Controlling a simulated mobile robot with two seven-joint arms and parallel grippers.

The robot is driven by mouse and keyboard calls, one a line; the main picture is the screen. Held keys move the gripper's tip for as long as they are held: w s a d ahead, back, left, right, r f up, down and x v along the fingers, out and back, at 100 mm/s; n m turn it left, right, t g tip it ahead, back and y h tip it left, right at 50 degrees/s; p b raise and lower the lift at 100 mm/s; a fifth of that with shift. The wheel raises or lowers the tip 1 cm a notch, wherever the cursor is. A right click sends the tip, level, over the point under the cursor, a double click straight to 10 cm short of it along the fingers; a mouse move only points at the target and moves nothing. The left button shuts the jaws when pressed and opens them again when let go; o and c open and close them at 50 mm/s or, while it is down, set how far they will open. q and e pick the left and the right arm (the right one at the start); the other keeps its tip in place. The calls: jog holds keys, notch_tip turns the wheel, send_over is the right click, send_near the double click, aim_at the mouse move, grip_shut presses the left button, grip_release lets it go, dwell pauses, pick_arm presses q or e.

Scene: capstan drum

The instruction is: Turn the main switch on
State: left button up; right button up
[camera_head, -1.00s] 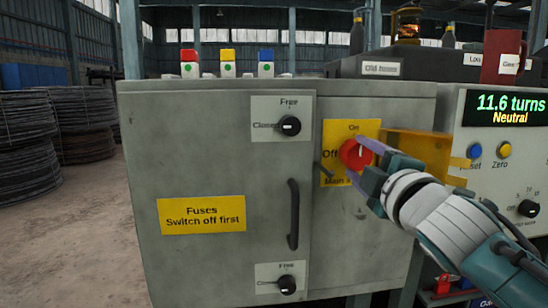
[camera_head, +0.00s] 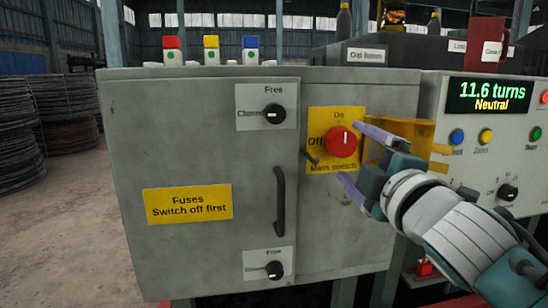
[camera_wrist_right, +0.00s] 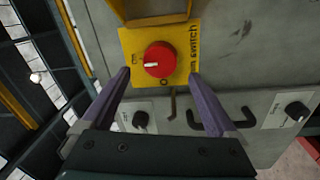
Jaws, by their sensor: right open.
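The main switch is a red round knob (camera_head: 341,141) on a yellow plate (camera_head: 318,118) on the grey cabinet front. Its white mark points up toward "On"; "Off" is at its left. In the right wrist view the knob (camera_wrist_right: 160,60) shows ahead of the fingers, its mark pointing left. My right gripper (camera_head: 350,150) is open and empty, with purple fingers spread above and below the knob. The fingers appear clear of the knob; the exact gap is hard to judge. My left gripper is not in view.
A yellow bracket (camera_head: 415,131) juts out right of the switch. The fuse door has a dark handle (camera_head: 280,201) and black knobs above (camera_head: 274,116) and below (camera_head: 274,270). A panel display (camera_head: 493,102) reads "11.6 turns Neutral". Wire coils (camera_head: 62,110) stand at left.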

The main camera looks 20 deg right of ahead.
jog(key=v, duration=0.6)
jog(key=shift+s, duration=0.1)
